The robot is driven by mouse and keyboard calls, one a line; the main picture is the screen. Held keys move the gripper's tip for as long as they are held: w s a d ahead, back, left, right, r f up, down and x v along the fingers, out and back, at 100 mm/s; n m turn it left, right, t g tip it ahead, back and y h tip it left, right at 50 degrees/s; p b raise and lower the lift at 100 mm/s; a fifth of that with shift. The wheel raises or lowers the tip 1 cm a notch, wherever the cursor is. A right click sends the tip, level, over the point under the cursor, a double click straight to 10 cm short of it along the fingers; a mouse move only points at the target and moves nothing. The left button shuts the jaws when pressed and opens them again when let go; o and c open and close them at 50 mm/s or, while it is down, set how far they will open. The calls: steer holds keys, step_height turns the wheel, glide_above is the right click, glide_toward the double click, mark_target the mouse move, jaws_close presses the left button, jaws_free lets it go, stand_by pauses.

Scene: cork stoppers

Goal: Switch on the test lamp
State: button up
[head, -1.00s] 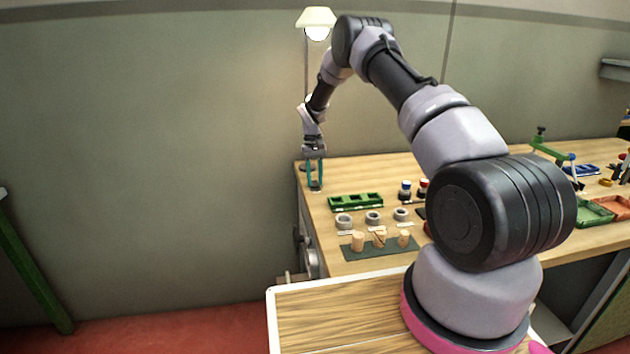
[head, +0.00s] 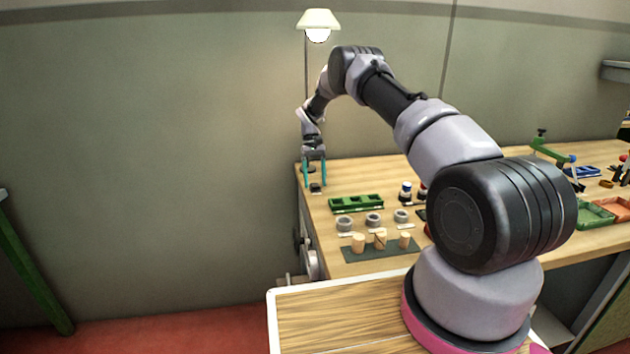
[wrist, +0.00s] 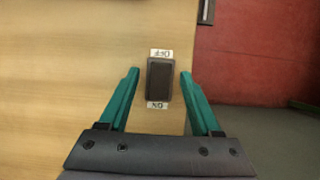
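The test lamp (head: 318,20) stands at the back left of the bench on a thin pole; its bulb glows bright white under a cream shade. Its switch (head: 315,188) is a small dark block on the bench top near the left edge. In the wrist view the switch (wrist: 158,80) has a dark rocker, with an OFF label at its upper end and an ON label at its lower end. My gripper (head: 314,185) points down with its teal fingers apart, one on each side of the switch, empty. The wrist view shows a gap on both sides.
A green tray (head: 356,203), several grey rings (head: 373,218) and corks (head: 358,242) on a dark mat lie to the right of the switch. The bench's left edge is close by, with red floor (wrist: 250,60) beyond it.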

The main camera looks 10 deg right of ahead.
mark_target(315, 184)
step_height(315, 184, up, 10)
stand_by(0.6)
